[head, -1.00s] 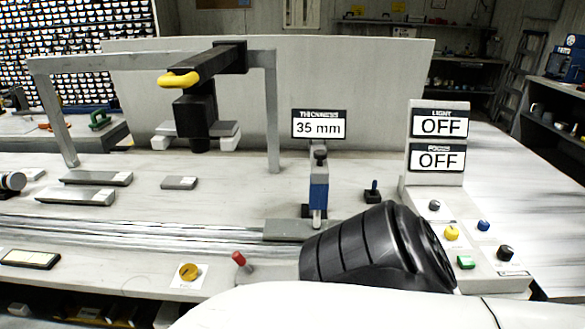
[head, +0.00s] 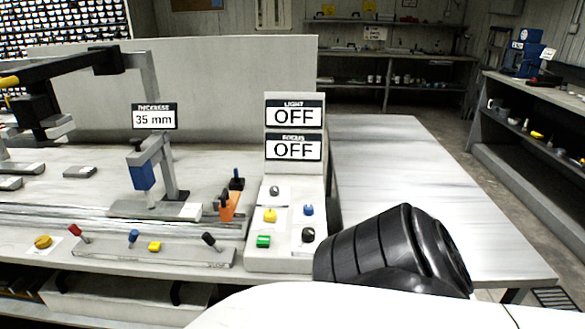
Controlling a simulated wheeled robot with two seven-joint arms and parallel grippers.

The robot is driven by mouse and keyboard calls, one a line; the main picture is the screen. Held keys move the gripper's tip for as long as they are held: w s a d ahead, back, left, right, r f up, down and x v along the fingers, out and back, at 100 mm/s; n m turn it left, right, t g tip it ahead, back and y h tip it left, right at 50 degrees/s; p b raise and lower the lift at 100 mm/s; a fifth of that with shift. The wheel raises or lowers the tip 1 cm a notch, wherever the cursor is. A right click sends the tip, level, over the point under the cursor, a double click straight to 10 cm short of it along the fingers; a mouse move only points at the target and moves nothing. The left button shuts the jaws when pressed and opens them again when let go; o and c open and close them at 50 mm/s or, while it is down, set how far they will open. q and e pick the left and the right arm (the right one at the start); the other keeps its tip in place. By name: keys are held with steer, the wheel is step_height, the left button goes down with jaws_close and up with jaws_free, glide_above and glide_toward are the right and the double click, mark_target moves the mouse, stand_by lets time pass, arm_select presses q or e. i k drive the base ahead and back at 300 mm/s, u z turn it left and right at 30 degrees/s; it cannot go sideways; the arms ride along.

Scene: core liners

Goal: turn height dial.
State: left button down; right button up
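Several dials and knobs show in the head view, but no readable label tells which is the height dial. A yellow round dial (head: 43,241) sits on a white plate at the front left of the bench. The control panel (head: 277,222) at centre carries a yellow knob (head: 270,215), a blue knob (head: 308,210), a grey knob (head: 274,191), a black knob (head: 308,235) and a green button (head: 263,241). Neither of my grippers is in view. A black and white part of my own arm fills the lower right, beside the panel.
A thickness display (head: 154,118) reads 35 mm. Light and focus displays (head: 293,131) both read OFF. A row of small levers (head: 133,238) and an orange tool (head: 229,206) lie left of the panel. A bare grey table (head: 405,170) extends to the right.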

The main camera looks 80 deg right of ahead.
mark_target(274, 191)
steer(key=z, duration=1.6)
